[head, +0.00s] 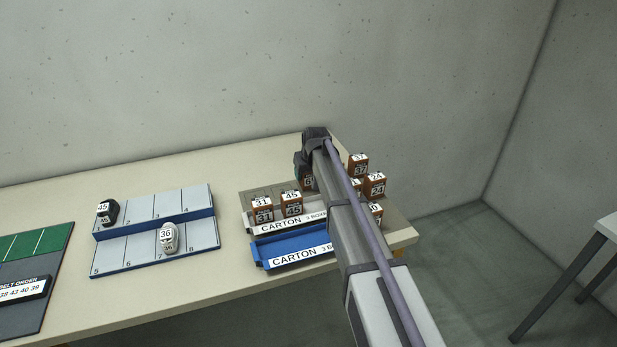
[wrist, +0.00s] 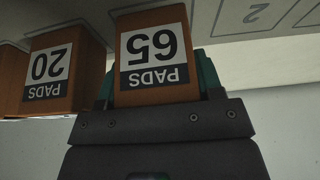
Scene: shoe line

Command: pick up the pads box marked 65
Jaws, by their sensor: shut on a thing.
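The pads box marked 65 (wrist: 155,58) is brown with a white label, which appears upside down in the wrist view. My gripper (wrist: 158,90) is shut on it, with teal fingers at its two sides. In the head view my gripper (head: 304,168) is at the far right part of the table, mostly hidden by my arm. A brown box (head: 308,183) partly shows just below it there; its label is too small to read surely. I cannot tell whether the box marked 65 touches the surface under it.
A pads box marked 20 (wrist: 62,72) stands close beside the held box. Other brown boxes (head: 291,203) stand on the table around my arm. A blue carton tray (head: 262,251) lies in front. A shoe rack (head: 150,258) stands left, with free table behind.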

